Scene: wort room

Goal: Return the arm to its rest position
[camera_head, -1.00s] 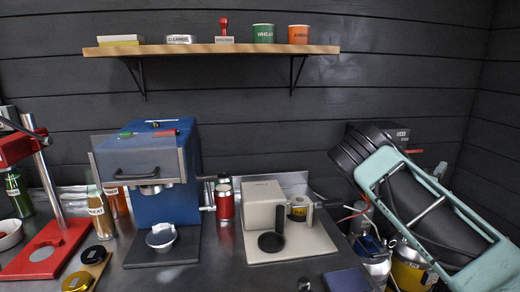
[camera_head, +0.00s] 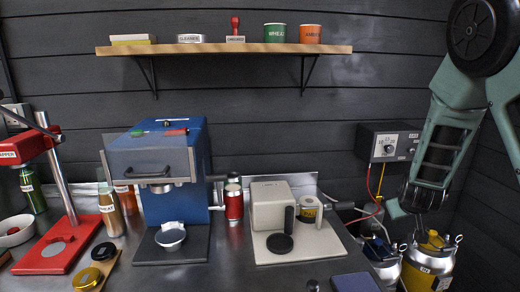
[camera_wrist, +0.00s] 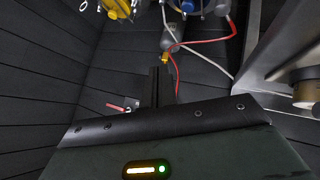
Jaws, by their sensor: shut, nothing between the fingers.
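My arm (camera_head: 452,135), pale green and black, stands bent at the right side of the head view, in front of the corner wall. A large black joint is at its top. A lower black part hangs beside the grey control box and above the metal canisters. My gripper (camera_wrist: 158,88) shows in the wrist view as a dark, narrow pair of fingers, closed together and empty. In the head view I cannot make out the fingertips clearly.
A grey control box (camera_head: 389,142) is on the wall. Metal canisters (camera_head: 430,266) stand at lower right, close to my arm. The counter holds a blue machine (camera_head: 172,170), a beige machine (camera_head: 270,195) and a red press stand (camera_head: 58,245). A wooden shelf (camera_head: 225,49) hangs above.

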